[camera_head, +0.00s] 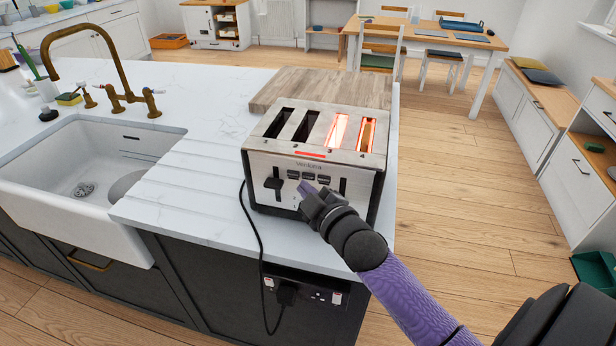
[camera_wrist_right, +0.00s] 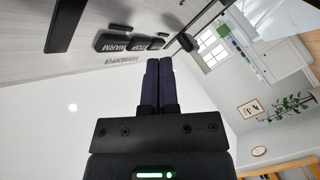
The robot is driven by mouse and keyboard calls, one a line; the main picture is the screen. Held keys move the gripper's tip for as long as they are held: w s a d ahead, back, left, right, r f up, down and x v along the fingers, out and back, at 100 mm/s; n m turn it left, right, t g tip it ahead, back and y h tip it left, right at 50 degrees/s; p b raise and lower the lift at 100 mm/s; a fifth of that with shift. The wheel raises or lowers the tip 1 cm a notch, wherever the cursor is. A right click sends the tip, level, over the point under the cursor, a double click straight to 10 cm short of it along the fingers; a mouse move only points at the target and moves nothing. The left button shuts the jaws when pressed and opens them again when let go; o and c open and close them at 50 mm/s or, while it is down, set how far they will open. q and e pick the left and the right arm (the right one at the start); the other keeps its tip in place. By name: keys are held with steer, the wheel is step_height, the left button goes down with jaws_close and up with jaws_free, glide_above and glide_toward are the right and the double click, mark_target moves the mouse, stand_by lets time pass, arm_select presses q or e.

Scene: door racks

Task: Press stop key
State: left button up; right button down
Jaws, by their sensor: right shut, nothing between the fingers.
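The toaster (camera_head: 262,165) stands on the white counter near its front right corner, its front facing me. Its two right slots glow orange and the rightmost holds something tan; the two left slots are dark. A row of small dark keys (camera_head: 309,176) sits on its front. In the right wrist view the stop key (camera_wrist_right: 155,43) is labelled STOP, beside a key labelled WARM (camera_wrist_right: 118,43). My right gripper (camera_head: 304,188) is shut and empty, its tips just in front of and below the keys; contact cannot be told. It also shows in the wrist view (camera_wrist_right: 160,62). My left gripper is out of view.
A black lever (camera_head: 273,184) sticks out left of the keys. A wooden board (camera_head: 290,84) lies behind the toaster. A cord (camera_head: 255,235) runs down to a socket on the counter's front. A sink (camera_head: 70,180) and brass tap (camera_head: 125,75) are at left.

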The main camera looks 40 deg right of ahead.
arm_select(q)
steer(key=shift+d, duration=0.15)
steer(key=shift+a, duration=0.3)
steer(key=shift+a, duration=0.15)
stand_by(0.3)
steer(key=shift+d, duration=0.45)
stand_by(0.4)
arm_select(e)
steer(key=shift+w+d, duration=0.2)
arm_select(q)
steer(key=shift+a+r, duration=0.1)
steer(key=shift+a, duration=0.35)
arm_select(e)
steer(key=shift+d, duration=0.1)
